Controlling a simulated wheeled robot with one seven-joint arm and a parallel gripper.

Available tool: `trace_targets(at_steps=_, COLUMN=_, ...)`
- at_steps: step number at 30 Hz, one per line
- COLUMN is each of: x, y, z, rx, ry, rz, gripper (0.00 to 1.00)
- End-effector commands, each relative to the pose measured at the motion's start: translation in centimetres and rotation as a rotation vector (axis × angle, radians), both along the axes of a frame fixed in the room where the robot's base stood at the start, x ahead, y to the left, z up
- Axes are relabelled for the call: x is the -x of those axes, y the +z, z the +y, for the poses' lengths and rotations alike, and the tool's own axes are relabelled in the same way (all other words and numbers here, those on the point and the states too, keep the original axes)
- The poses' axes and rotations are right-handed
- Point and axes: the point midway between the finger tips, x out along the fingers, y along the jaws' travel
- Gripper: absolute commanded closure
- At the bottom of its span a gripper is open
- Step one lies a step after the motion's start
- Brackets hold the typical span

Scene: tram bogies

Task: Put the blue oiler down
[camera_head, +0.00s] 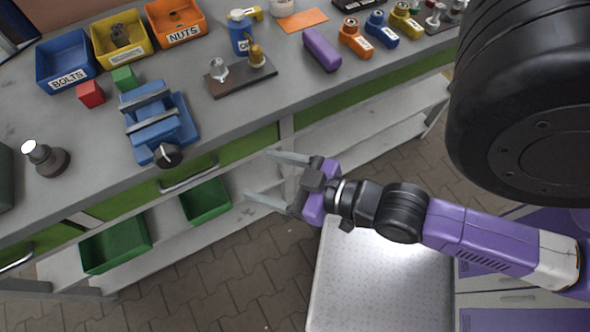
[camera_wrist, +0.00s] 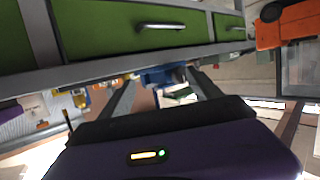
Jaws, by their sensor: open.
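The blue oiler (camera_head: 240,38), a small blue bottle with a pale label, stands upright on the grey workbench (camera_head: 235,130), at the back edge of a dark board (camera_head: 240,78). Its lower part is partly hidden by a brass-coloured piece on the board. My gripper (camera_head: 258,174) is open and empty, out in front of the bench's front edge, well apart from the oiler. In the wrist view both fingers (camera_wrist: 163,88) are spread with nothing held between them. I cannot make out the oiler there.
A blue vise (camera_head: 158,120) sits at the bench's front edge, with red (camera_head: 91,94) and green (camera_head: 124,79) blocks nearby. Bins (camera_head: 118,40) line the back. Bare bench lies between vise and board.

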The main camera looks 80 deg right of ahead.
Motion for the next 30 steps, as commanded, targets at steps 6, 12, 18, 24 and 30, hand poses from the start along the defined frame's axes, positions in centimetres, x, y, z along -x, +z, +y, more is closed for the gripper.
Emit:
trace_targets(at_steps=6, x=4.9, y=1.6, z=5.0, rx=-0.008, ry=0.164, rz=-0.011, gripper=0.27)
trace_targets(at_steps=12, x=6.4, y=2.4, z=6.2, rx=-0.013, ry=0.212, rz=-0.021, gripper=0.27)
trace_targets(at_steps=18, x=6.3, y=2.4, z=6.2, rx=-0.013, ry=0.212, rz=-0.023, gripper=0.27)
trace_targets(at_steps=24, x=6.3, y=2.4, z=6.2, rx=-0.013, ry=0.211, rz=-0.022, gripper=0.27)
trace_targets(at_steps=30, x=6.3, y=2.4, z=6.2, rx=-0.013, ry=0.210, rz=-0.022, gripper=0.27)
